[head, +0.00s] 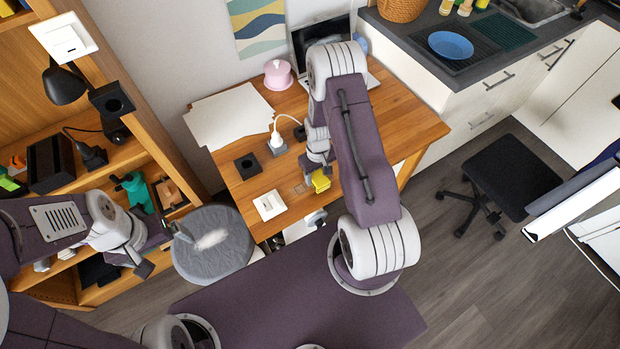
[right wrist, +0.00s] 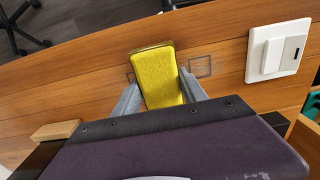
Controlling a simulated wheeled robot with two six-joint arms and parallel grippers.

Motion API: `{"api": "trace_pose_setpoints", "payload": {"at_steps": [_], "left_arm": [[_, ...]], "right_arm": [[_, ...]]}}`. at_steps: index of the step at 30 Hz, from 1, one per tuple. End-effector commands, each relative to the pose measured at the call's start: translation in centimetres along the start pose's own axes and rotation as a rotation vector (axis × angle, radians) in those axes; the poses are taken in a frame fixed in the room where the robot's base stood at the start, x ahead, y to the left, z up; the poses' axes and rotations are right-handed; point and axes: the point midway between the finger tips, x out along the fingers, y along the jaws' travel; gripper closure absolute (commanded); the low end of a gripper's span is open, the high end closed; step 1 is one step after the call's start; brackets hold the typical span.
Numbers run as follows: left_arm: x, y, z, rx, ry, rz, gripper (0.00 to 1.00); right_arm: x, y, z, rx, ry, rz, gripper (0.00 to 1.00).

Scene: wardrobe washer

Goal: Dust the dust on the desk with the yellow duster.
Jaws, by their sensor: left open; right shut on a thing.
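The wooden desk (head: 408,122) stands in the middle of the head view. My right gripper (head: 318,176) is over its front part, shut on the yellow duster (head: 320,182). In the right wrist view the duster (right wrist: 160,78) sits between the two grey fingers, over the desk (right wrist: 85,82). Whether it touches the wood is unclear. Faint square outlines (right wrist: 201,66) show on the desk beside the duster; I cannot tell whether they are dust. My left gripper (head: 165,252) is open and empty at the left, near the round grey pouf.
A white switch plate (head: 269,205), a black square box (head: 248,166), a plug block (head: 277,145), paper sheets (head: 228,115) and a pink lidded pot (head: 278,74) are on the desk. The grey pouf (head: 215,260) stands left of it. A black chair (head: 505,175) stands right.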

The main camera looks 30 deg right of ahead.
Motion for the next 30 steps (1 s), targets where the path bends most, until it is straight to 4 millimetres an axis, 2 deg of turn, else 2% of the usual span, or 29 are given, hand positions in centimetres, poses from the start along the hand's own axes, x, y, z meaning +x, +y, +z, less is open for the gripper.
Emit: {"api": "trace_pose_setpoints", "payload": {"at_steps": [3,7,16,24,30], "left_arm": [[0.2,0.0,0.0,0.0,0.0,0.0,0.05],[0.2,0.0,0.0,0.0,0.0,0.0,0.05],[0.1,0.0,0.0,0.0,0.0,0.0,0.05],[-1.2,0.0,-0.1,0.0,0.0,0.0,0.05],[-1.1,0.0,-0.1,0.0,0.0,0.0,0.05]], "right_arm": [[0.1,2.3,0.0,0.004,0.001,0.0,0.83],[0.0,3.6,0.0,0.002,0.0,0.0,0.83],[-0.1,3.8,0.0,-0.001,-0.001,0.0,0.83],[-1.6,3.7,0.0,-0.001,-0.001,0.0,0.83],[-1.5,3.7,0.0,-0.001,-0.001,0.0,0.83]]}}
